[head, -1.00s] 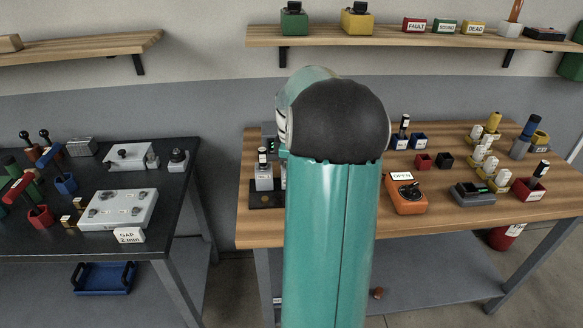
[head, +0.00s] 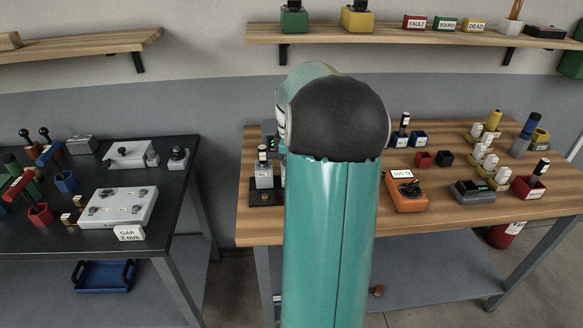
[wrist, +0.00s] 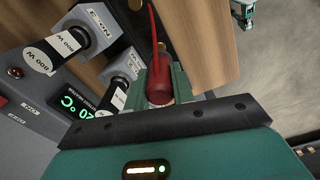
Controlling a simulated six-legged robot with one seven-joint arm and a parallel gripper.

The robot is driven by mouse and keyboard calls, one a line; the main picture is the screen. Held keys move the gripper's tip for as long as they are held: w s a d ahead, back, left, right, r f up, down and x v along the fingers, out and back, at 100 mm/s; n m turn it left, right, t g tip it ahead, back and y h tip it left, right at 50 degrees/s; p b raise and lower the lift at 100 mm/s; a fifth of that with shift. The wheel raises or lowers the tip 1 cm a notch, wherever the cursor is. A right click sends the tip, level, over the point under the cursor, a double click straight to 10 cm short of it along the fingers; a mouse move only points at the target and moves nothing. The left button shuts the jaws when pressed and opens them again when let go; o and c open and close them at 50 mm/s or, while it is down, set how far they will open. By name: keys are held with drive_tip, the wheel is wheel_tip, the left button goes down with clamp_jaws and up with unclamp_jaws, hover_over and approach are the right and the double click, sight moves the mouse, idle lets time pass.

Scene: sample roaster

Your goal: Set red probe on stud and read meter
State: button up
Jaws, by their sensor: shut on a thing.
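In the wrist view my gripper (wrist: 162,84) is shut on the red probe (wrist: 158,90), whose thin red cable runs up out of the picture. The probe's tip and the stud under it are hidden, so I cannot see the contact itself. Close to the left of the probe are silver-and-black terminals with tags marked 800 W. The orange meter (head: 408,194) stands on the wooden bench in the head view, and its white display appears to read 100 Ω. In the head view my own arm hides my gripper and the probe.
A grey panel (wrist: 32,130) with a green temperature display lies left of my gripper. On the wooden bench (head: 440,224) stand a dark instrument (head: 472,191), a red box (head: 528,188) and several white pieces. A black bench (head: 60,240) stands at left, with a floor gap between.

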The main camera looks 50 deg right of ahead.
drive_tip(key=shift+r, duration=3.15)
